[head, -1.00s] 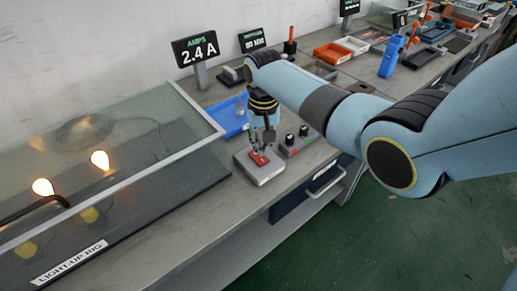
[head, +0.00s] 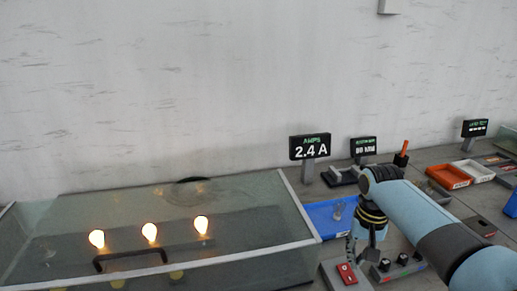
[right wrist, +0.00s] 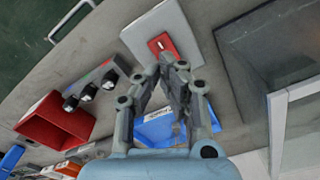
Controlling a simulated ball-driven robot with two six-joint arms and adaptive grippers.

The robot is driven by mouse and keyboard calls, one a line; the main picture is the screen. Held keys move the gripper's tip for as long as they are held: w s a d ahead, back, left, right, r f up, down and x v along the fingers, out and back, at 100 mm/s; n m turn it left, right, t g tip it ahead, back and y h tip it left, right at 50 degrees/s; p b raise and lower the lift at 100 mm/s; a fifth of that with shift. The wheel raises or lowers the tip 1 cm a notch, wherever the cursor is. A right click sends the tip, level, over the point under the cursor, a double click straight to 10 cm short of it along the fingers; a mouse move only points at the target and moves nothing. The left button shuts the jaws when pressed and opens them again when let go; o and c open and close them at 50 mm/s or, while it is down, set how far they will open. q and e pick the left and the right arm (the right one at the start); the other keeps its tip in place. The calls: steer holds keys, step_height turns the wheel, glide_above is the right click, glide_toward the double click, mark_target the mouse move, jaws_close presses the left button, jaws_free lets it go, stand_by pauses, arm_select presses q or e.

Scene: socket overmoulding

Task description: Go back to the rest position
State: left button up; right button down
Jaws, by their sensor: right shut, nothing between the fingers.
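My right gripper (head: 351,252) hangs over the bench beside the red rocker switch (head: 347,272) on its grey box (head: 335,281). In the right wrist view, its fingertips (right wrist: 172,64) are together with nothing between them. There the red switch (right wrist: 162,45) lies just beyond the fingertips; I cannot tell whether they touch it. My left gripper is in neither view now.
A glass-sided rig (head: 300,225) with three lit bulbs (head: 150,232) fills the bench's left. A blue tray (head: 322,215) and knob box (head: 403,262) are near my gripper. An AMPS display (head: 310,147) reads 2.4 A. A red bin (right wrist: 55,122) stands nearby.

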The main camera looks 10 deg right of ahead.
steer(key=s+a+r+n+t, duration=0.1)
steer(key=s+r+n, duration=0.1)
steer(key=s+r, duration=0.5)
steer(key=s+a+r+n+t, duration=0.1)
steer(key=s+r+n+t, duration=0.15)
steer(key=s, duration=0.75)
steer(key=s+a+r+n, duration=0.1)
steer(key=s+r+n, duration=0.1)
steer(key=s+r, duration=0.55)
steer(key=s+d+f+g+b, duration=0.15)
steer(key=f+b, duration=0.45)
steer(key=f, duration=1.5)
steer(key=s+d+f+b, duration=0.15)
steer(key=f+b, duration=0.45)
steer(key=f, duration=1.5)
steer(key=s+f+b, duration=0.4)
steer(key=s+f, duration=0.5)
steer(key=f, duration=0.2)
steer(key=s+f+m+g+b, duration=0.1)
steer(key=s+f+b, duration=0.4)
steer(key=s+f, duration=0.5)
step_height(320, 180, down, 2)
steer(key=shift+f+h, duration=0.25)
steer(key=shift+h, duration=0.15)
